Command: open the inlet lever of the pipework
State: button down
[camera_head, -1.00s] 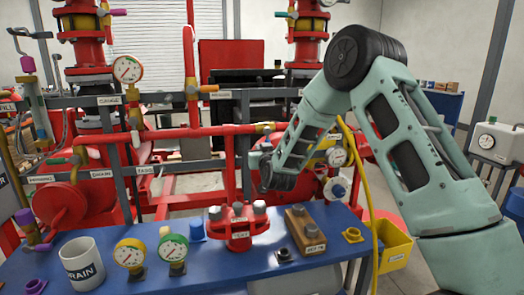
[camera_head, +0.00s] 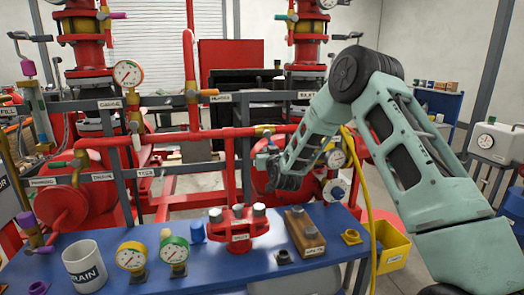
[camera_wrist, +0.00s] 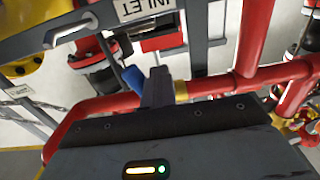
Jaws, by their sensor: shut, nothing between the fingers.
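The INLET label (camera_wrist: 135,8) is on a grey frame bar at the top of the wrist view. Below it is a short blue handle (camera_wrist: 127,77), probably the inlet lever, left of my fingers. My gripper (camera_wrist: 157,75) is shut and empty. Its fingertips appear close to the handle, but I cannot tell whether they touch. A brass fitting (camera_wrist: 181,90) on the red pipe shows just right of the fingers. In the head view a brass valve (camera_head: 266,130) sits on the red pipe above my wrist. My fingertips are not clear there.
A blue bench (camera_head: 110,240) in front holds a white DRAIN mug (camera_head: 84,265), gauges, a red flanged part (camera_head: 238,230) and a wooden block (camera_head: 304,232). A yellow hose (camera_head: 369,215) hangs beside my arm, above a yellow bin (camera_head: 393,245). Red pipes and grey bars crowd the gripper.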

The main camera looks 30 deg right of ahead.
jog(key=d, duration=0.1)
jog(key=s+d, duration=0.1)
jog(key=d, duration=0.1)
jog(key=shift+r, duration=0.15)
jog(key=d+r, duration=0.2)
jog(key=r, duration=0.1)
jog(key=shift+s+d+r, duration=0.2)
jog(key=shift+s+d, duration=0.15)
jog(key=shift+d, duration=0.05)
jog(key=shift+f+b, duration=0.1)
jog(key=shift+b, duration=0.25)
jog(key=b+v, duration=0.5)
jog(key=v, duration=0.4)
jog(key=shift+f, duration=0.4)
dwell(0.5)
